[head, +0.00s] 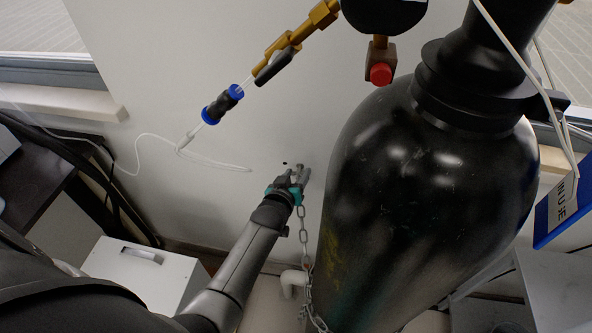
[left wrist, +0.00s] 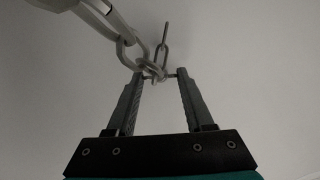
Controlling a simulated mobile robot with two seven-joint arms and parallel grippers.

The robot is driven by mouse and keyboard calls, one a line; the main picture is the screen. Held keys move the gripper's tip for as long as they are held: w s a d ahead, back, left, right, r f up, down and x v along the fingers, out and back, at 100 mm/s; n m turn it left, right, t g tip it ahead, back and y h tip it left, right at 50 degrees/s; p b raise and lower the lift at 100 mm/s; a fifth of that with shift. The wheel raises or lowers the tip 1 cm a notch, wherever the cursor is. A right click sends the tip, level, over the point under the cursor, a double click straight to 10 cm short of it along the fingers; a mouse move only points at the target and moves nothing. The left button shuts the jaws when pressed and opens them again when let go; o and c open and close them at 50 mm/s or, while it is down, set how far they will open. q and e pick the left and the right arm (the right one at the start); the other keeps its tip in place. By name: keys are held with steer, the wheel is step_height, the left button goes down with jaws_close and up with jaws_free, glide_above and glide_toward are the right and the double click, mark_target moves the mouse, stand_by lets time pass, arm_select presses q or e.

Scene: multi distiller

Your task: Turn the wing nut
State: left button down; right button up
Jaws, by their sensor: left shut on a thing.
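My left gripper (head: 297,176) is at the white wall, to the left of the big black gas cylinder. In the left wrist view its two fingers (left wrist: 158,74) are apart, with a small grey metal piece between the tips. This piece seems to be the wing nut (left wrist: 154,71), touched by a fingertip on each side. Its exact shape is hard to make out because metal chain links (left wrist: 128,48) overlap it. In the head view the gripper hides the nut. My right gripper is not in view.
The black cylinder (head: 420,200) stands close on the right. The chain (head: 304,238) hangs below the gripper along the cylinder's left side. A brass valve fitting (head: 285,45) and a thin white tube (head: 150,140) are above. A white box (head: 145,275) stands at lower left.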

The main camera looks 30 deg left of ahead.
arm_select(q)
steer(key=shift+d+m+y, duration=0.1)
steer(key=shift+m+y, duration=0.3)
steer(key=shift+m, duration=0.1)
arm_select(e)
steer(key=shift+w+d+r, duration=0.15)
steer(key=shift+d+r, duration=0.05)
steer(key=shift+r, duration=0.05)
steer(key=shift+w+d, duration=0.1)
arm_select(q)
steer(key=shift+c, duration=1.4)
jaws_free()
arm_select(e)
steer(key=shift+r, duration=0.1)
